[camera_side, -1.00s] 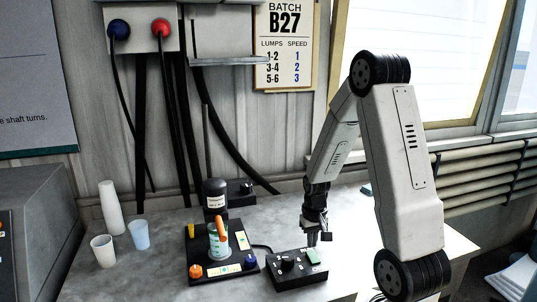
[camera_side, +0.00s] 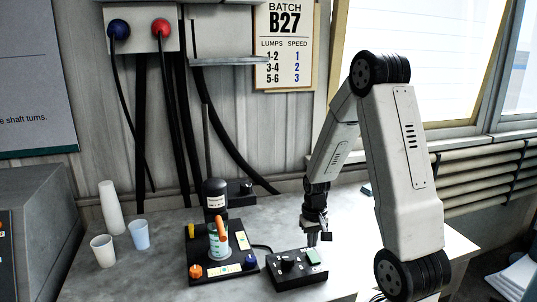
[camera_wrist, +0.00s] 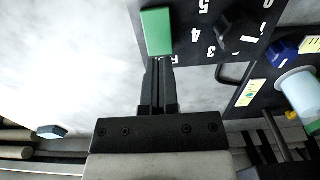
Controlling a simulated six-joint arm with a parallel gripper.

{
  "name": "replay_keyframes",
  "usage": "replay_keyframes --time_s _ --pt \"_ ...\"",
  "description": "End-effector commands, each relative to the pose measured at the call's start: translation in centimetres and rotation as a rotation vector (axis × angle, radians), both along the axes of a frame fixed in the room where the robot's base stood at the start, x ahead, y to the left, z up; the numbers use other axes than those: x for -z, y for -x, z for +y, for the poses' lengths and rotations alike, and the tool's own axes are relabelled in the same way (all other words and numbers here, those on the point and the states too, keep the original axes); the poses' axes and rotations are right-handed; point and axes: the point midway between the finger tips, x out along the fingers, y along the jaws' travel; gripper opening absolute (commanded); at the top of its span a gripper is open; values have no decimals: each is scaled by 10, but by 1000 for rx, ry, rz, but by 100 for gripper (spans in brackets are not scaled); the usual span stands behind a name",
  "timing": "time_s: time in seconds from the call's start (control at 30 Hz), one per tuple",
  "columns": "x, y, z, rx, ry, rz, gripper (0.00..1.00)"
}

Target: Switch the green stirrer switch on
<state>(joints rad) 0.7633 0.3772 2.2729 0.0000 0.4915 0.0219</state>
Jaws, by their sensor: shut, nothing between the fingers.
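The green stirrer switch (camera_side: 313,257) sits on the right part of a black control box (camera_side: 290,281) with a dial and numbers. In the wrist view the green switch (camera_wrist: 157,32) lies just beyond the fingertips, with the black dial (camera_wrist: 238,28) to its right. My gripper (camera_side: 312,242) is shut and empty, pointing down right by the switch. In the wrist view its fingertips (camera_wrist: 159,62) are close to the switch's near edge. I cannot tell whether they touch it, or whether the switch is on or off.
A black tray (camera_side: 207,281) left of the box bears a cup (camera_side: 218,250) with an orange-handled tool, under a dark stirrer motor (camera_side: 215,190). Paper cups (camera_side: 103,250) stand at the left. A cable joins box and stirrer. The table right of the box is clear.

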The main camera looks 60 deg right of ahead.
Motion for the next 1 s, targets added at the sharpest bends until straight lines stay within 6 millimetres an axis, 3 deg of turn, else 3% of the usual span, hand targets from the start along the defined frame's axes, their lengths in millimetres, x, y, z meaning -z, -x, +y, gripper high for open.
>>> replay_keyframes --time_s 1.0 --pt "6 0 0 0 0 0 0"
